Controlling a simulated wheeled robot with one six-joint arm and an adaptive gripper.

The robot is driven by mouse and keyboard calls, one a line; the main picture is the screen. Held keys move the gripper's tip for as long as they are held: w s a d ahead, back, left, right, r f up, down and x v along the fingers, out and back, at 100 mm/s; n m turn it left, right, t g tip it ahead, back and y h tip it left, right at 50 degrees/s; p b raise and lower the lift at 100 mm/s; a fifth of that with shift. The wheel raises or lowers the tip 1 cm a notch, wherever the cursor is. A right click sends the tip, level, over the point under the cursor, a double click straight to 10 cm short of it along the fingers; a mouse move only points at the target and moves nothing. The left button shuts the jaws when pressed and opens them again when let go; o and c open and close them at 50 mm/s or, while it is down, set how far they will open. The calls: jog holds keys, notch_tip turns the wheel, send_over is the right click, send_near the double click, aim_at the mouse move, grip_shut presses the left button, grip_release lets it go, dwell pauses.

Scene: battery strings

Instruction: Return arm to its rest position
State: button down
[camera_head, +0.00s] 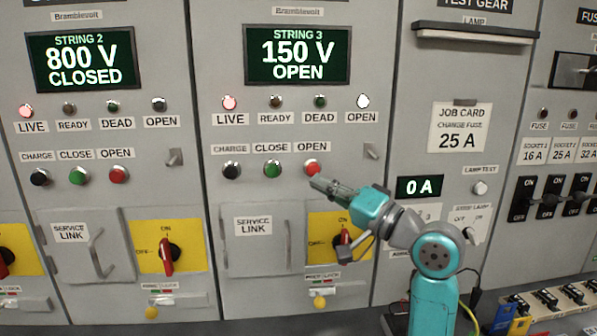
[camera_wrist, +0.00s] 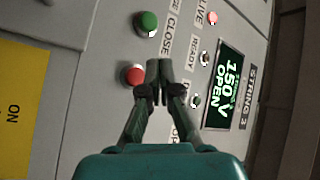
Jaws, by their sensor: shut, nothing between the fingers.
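My teal arm (camera_head: 434,270) rises at the lower right in the head view and reaches left to the String 3 panel. My gripper (camera_head: 318,183) is shut and empty. Its tips are at the red OPEN button (camera_head: 312,168) of String 3; I cannot tell whether they touch it. In the wrist view the shut fingertips (camera_wrist: 159,66) are beside the red button (camera_wrist: 132,75), with the green CLOSE button (camera_wrist: 146,24) above. The String 3 display (camera_head: 297,54) reads 150 V OPEN. Its LIVE lamp (camera_head: 229,102) glows red and its OPEN lamp (camera_head: 363,101) is white.
String 2's display (camera_head: 83,58) reads 800 V CLOSED. A job card (camera_head: 461,128) reads 25 A. Fuses lie at the lower right.

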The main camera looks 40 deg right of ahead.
jog(key=s+a+f+g+h, duration=0.1)
jog(key=a+f, duration=0.3)
jog(key=f, duration=0.7)
jog(key=s+a+f+m+h, duration=0.1)
jog(key=s+a+f+h, duration=0.2)
jog(key=f, duration=0.8)
jog(key=s+a+f+g+h, duration=0.1)
jog(key=s+a+f, duration=0.2)
jog(key=f, duration=0.9)
jog(key=shift+s+a+f+m+g+h, duration=0.1)
jog(key=shift+a+m+g+h, duration=0.1)
jog(key=shift+a, duration=0.25)
jog(key=shift+s+a+m+g+h, duration=0.1)
jog(key=shift+a+h, duration=0.1)
jog(key=shift+a, duration=0.25)
jog(key=s+a+f+n+g, duration=0.1)
jog(key=s+a+f+n, duration=0.1)
jog(key=s, duration=0.8)
jog(key=s+a+f+n+g+y, duration=0.1)
jog(key=s+a+f+n, duration=0.2)
jog(key=s, duration=0.6)
jog(key=s+a+f+n+y, duration=0.1)
jog(key=s+a+f+n, duration=0.2)
jog(key=s, duration=0.7)
jog(key=a+n, duration=0.2)
jog(key=n, duration=0.1)
jog(key=shift+s+a+f+g, duration=0.15)
jog(key=shift+s+a+g, duration=0.2)
jog(key=shift+a+g, duration=0.05)
